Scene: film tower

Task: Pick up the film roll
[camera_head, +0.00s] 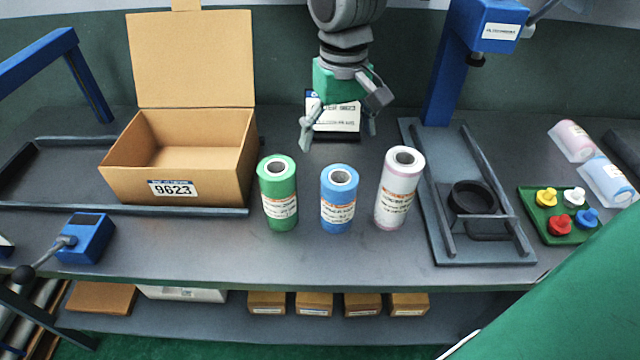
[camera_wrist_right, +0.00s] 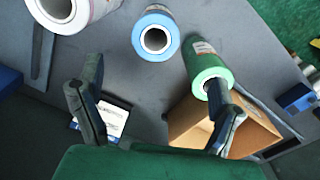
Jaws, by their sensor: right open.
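Three film rolls stand upright in a row on the grey table: a green roll (camera_head: 278,207), a blue roll (camera_head: 339,207) and a white-pink roll (camera_head: 397,195). The right wrist view also shows the green roll (camera_wrist_right: 206,66), the blue roll (camera_wrist_right: 156,30) and part of the white roll (camera_wrist_right: 85,10). My right gripper (camera_head: 338,134) is behind the row, fingers spread and pointing down, with nothing between them. In the right wrist view the gripper (camera_wrist_right: 154,75) has one finger overlapping the green roll's lower edge; I cannot tell if they touch. My left gripper is not in view.
An open cardboard box (camera_head: 180,190) stands left of the rolls. A blue stand (camera_head: 455,80) with a dark base is to the right, then a green tray (camera_head: 530,210) of coloured knobs and lying rolls (camera_head: 573,140). A white label card (camera_head: 335,115) is behind the gripper.

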